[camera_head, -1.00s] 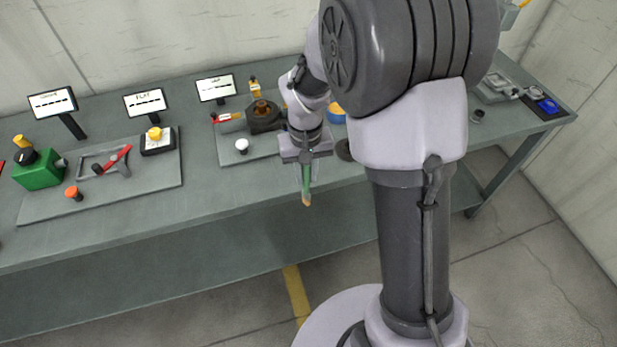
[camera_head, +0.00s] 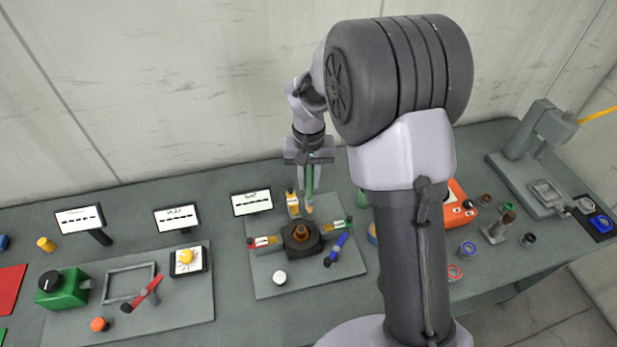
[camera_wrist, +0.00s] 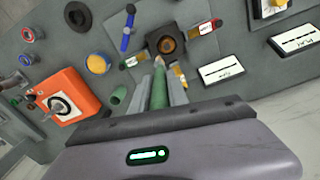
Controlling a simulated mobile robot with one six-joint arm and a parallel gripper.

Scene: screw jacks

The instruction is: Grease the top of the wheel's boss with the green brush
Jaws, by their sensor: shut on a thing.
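My gripper (camera_head: 309,163) is shut on the green brush (camera_head: 310,184), which hangs down with its tan tip lowest. In the wrist view the brush (camera_wrist: 159,88) points at a dark block with a brown round centre (camera_wrist: 167,45). In the head view this dark block (camera_head: 301,246) sits on a grey board, just below the brush tip in the picture. The tip looks apart from it, though the height gap is hard to judge. I cannot tell for sure which part is the wheel's boss. A black round disc-like thing (camera_wrist: 77,14) lies at the wrist view's upper left.
A sign (camera_head: 252,202) stands behind. An orange box (camera_head: 457,207) stands right. A green cylinder (camera_wrist: 118,95) is beside the brush.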

